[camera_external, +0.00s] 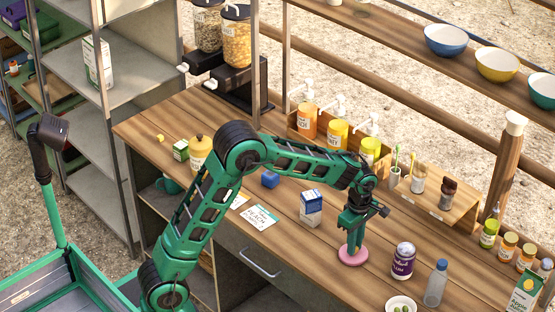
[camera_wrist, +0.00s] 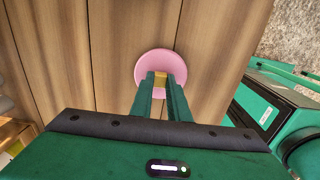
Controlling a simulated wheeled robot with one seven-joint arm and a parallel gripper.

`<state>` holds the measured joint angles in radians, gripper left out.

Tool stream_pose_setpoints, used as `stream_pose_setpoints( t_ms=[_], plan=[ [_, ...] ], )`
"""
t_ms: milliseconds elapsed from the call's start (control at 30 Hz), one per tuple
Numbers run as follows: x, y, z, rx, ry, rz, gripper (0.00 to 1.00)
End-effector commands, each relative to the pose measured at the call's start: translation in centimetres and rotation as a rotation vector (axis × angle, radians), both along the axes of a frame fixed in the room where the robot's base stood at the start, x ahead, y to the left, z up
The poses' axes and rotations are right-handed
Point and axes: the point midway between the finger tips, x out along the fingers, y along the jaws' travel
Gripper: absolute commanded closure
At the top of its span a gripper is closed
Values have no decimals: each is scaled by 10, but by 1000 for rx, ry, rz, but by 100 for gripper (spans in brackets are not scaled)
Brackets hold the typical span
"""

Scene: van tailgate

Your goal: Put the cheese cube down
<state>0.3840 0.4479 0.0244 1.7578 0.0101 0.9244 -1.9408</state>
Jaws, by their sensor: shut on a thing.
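My gripper (camera_external: 350,249) points down over a round pink saucer-like disc (camera_external: 353,261) on the wooden counter. In the wrist view the fingertips (camera_wrist: 160,77) are shut on a small yellow cheese cube (camera_wrist: 160,80), seen in front of the pink disc (camera_wrist: 145,66). The fingers hide most of the cube. I cannot tell whether the cube touches the disc. In the external view the cube is hidden by the gripper.
A purple can (camera_external: 403,261) and a clear bottle (camera_external: 436,284) stand right of the disc. A blue-white carton (camera_external: 311,208) stands to its left. Another small yellow cube (camera_external: 160,138) lies at the counter's far left. A small white bowl (camera_external: 388,306) is at the front.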

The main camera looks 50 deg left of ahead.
Motion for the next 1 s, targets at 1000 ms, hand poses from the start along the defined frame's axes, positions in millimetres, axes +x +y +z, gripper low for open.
stream_pose_setpoints(
  t_ms=[1000],
  plan=[
    [1, 0, 65, -2, -4, 1, 66]
  ],
)
